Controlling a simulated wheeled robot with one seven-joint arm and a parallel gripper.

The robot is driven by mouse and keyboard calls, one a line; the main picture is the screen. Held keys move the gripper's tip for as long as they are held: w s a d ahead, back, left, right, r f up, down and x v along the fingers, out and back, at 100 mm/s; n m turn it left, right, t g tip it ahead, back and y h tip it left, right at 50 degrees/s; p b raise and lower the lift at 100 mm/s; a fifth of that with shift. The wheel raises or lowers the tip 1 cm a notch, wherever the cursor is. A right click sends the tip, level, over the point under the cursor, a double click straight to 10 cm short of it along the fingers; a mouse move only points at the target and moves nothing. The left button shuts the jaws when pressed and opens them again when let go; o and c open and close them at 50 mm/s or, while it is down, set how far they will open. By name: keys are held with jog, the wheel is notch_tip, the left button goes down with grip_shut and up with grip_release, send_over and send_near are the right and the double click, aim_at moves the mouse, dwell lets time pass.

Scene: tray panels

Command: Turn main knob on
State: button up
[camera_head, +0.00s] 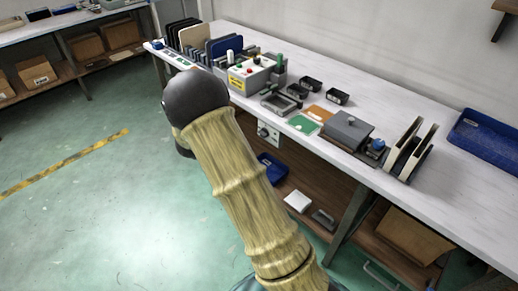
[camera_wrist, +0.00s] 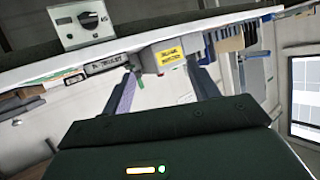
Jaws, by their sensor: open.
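A pale switch panel (camera_head: 269,134) with a dark rotary knob (camera_head: 264,131) is mounted below the front edge of the workbench in the head view. In the wrist view the panel (camera_wrist: 69,35) is at the upper left, and its black knob (camera_wrist: 88,20) shows clearly; its small markings are unreadable. My gripper (camera_wrist: 163,72) is open and empty, its two fingers apart. The knob lies up and left of the fingers, with nothing touching it. My arm hides the gripper in the head view.
A control box (camera_head: 249,75) with coloured buttons and a yellow label stands on the workbench (camera_head: 428,185). Upright panels (camera_head: 222,47), small black bins (camera_head: 311,84) and a grey box (camera_head: 347,131) stand there too. A lower shelf holds a blue tray (camera_head: 272,168). Floor left is clear.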

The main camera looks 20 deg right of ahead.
aim_at(260, 135)
notch_tip(260, 135, down, 15)
jog(key=s+d+m+g+h+b, duration=0.1)
jog(key=s+m+g+h+b, duration=0.2)
jog(key=m+g+h+b, duration=0.2)
jog(key=h+b, duration=0.2)
jog(key=h, duration=0.1)
jog(key=shift+d+f+m+h, duration=0.2)
jog(key=shift+m+h, duration=0.1)
jog(key=shift+h, duration=0.1)
jog(key=b+x, duration=0.2)
jog(key=x, duration=1.5)
jog(key=shift+w+d, duration=0.15)
jog(key=shift+d, duration=0.05)
jog(key=shift+f, duration=0.1)
jog(key=c, duration=1)
